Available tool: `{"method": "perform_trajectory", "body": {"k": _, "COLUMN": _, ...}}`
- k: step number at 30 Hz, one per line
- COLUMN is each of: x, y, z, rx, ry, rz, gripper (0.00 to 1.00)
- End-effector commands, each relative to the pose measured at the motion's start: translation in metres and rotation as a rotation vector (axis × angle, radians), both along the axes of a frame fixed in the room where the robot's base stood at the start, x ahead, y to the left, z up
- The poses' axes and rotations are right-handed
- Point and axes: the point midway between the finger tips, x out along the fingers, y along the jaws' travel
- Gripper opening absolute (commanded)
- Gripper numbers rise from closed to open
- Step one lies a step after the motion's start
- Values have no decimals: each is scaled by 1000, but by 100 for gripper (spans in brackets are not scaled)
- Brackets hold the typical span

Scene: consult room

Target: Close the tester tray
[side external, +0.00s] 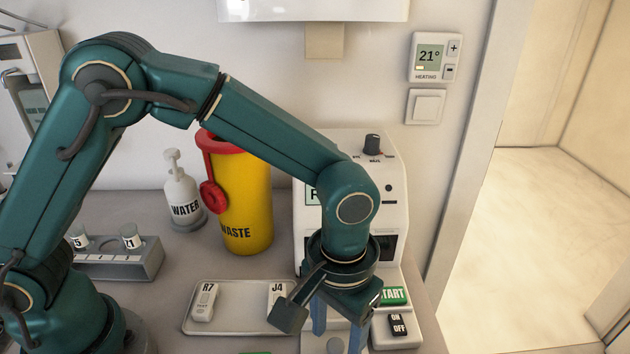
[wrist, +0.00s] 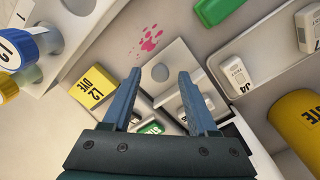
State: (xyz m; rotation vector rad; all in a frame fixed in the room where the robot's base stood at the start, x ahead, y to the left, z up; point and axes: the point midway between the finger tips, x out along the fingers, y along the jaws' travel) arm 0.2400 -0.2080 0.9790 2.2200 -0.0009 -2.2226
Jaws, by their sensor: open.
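The tester (side external: 310,240) is a white machine with a dial on top, a green START button (side external: 393,296) and an ON/OFF switch (side external: 398,325). Its pale tray (side external: 335,345) sticks out at the front, with a round grey recess. In the wrist view the tray (wrist: 182,60) lies beyond and between my fingertips. My gripper (side external: 338,330) points down in front of the tester, over the tray area. It also shows in the wrist view (wrist: 159,74), its blue fingers apart with nothing between them. Whether a finger touches the tray I cannot tell. My wrist hides part of the tester's front.
A shallow tray (side external: 235,318) with cassettes R7 (side external: 205,302) and J4 (side external: 276,296) lies left of my gripper. A yellow waste bin (side external: 245,200), a water bottle (side external: 184,200) and a tube rack (side external: 120,262) stand behind. Pink spots (wrist: 148,43) mark the counter.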

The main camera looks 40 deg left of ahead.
Motion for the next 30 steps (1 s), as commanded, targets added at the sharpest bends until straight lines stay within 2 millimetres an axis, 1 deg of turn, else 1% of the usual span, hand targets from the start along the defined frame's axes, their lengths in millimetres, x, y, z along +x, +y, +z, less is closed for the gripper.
{"method": "perform_trajectory", "body": {"k": 3, "x": 0, "y": 0, "z": -7, "rx": 0, "ry": 0, "rz": 0, "gripper": 59}}
{"method": "perform_trajectory", "body": {"k": 10, "x": 0, "y": 0, "z": -8, "rx": -1, "ry": -1, "rz": 0, "gripper": 59}}
{"method": "perform_trajectory", "body": {"k": 11, "x": 0, "y": 0, "z": -8, "rx": -1, "ry": -1, "rz": 0, "gripper": 55}}
{"method": "perform_trajectory", "body": {"k": 12, "x": 0, "y": 0, "z": -8, "rx": -1, "ry": -1, "rz": 0, "gripper": 40}}
{"method": "perform_trajectory", "body": {"k": 14, "x": 0, "y": 0, "z": -8, "rx": -1, "ry": -1, "rz": 0, "gripper": 17}}
{"method": "perform_trajectory", "body": {"k": 15, "x": 0, "y": 0, "z": -8, "rx": -1, "ry": -1, "rz": 0, "gripper": 2}}
{"method": "perform_trajectory", "body": {"k": 16, "x": 0, "y": 0, "z": -8, "rx": -1, "ry": -2, "rz": 0, "gripper": 0}}
{"method": "perform_trajectory", "body": {"k": 30, "x": 0, "y": 0, "z": -8, "rx": -2, "ry": -2, "rz": 0, "gripper": 0}}
